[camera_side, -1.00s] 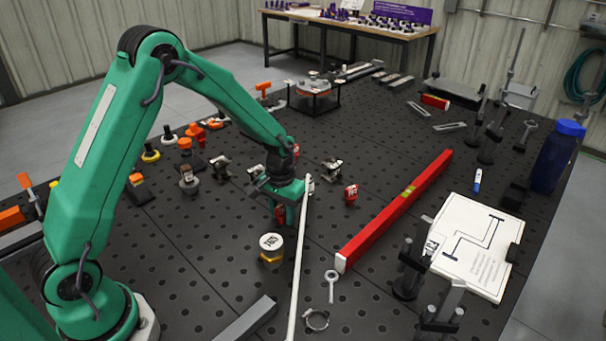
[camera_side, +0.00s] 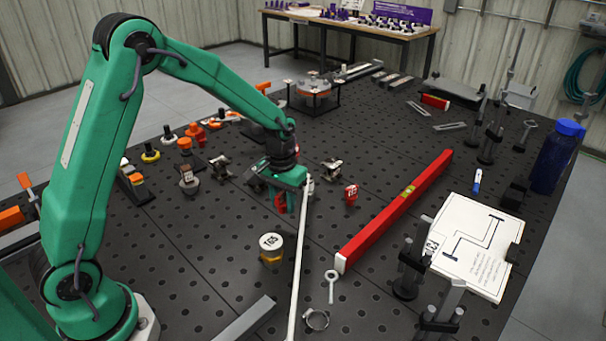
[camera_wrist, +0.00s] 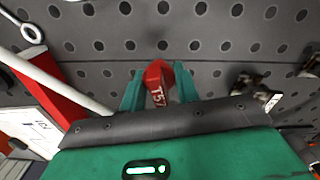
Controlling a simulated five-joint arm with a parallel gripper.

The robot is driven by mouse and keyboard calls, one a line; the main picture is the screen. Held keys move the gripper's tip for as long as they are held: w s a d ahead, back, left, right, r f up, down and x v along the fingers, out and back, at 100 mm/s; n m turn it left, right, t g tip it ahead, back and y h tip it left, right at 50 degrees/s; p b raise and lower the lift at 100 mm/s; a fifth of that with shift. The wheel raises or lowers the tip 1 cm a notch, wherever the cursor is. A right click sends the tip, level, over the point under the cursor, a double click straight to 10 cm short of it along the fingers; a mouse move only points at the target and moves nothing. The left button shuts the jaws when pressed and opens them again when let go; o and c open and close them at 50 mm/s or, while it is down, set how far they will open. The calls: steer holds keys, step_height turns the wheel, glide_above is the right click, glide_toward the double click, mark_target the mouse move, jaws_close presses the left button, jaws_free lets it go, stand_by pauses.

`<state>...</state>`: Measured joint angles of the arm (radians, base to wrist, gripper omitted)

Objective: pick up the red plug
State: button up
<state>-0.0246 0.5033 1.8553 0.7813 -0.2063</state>
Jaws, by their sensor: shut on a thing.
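My gripper (camera_side: 286,202) is shut on a red plug (camera_wrist: 157,84) with white lettering, which shows between the two green fingers in the wrist view. In the side view this plug (camera_side: 280,202) is mostly hidden by the fingers and seems held just above the dark table. Another red tagged piece (camera_side: 351,194) stands on the table to the right of my gripper, apart from it.
A thin white rod or cable (camera_side: 299,262) runs close by the right of my gripper. A long red level (camera_side: 398,210) lies farther right. The perforated table (camera_side: 215,255) is clear at front left.

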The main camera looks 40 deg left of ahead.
steer(key=s+d+r, duration=0.5)
steer(key=d+r, duration=0.1)
steer(key=d, duration=0.3)
steer(key=shift+d+r, duration=0.15)
stand_by(0.4)
steer(key=s+d+m, duration=0.1)
steer(key=s+d, duration=0.3)
steer(key=d, duration=0.9)
steer(key=s+d+m, duration=0.1)
steer(key=s+d, duration=0.4)
steer(key=d, duration=0.9)
steer(key=shift+s+m, duration=0.15)
steer(key=shift+m, duration=0.15)
steer(key=shift+a, duration=0.1)
glide_above(379, 309)
step_height(379, 309, down, 7)
steer(key=shift+s+r, duration=0.1)
steer(key=shift+f, duration=2)
steer(key=shift+f, duration=0.15)
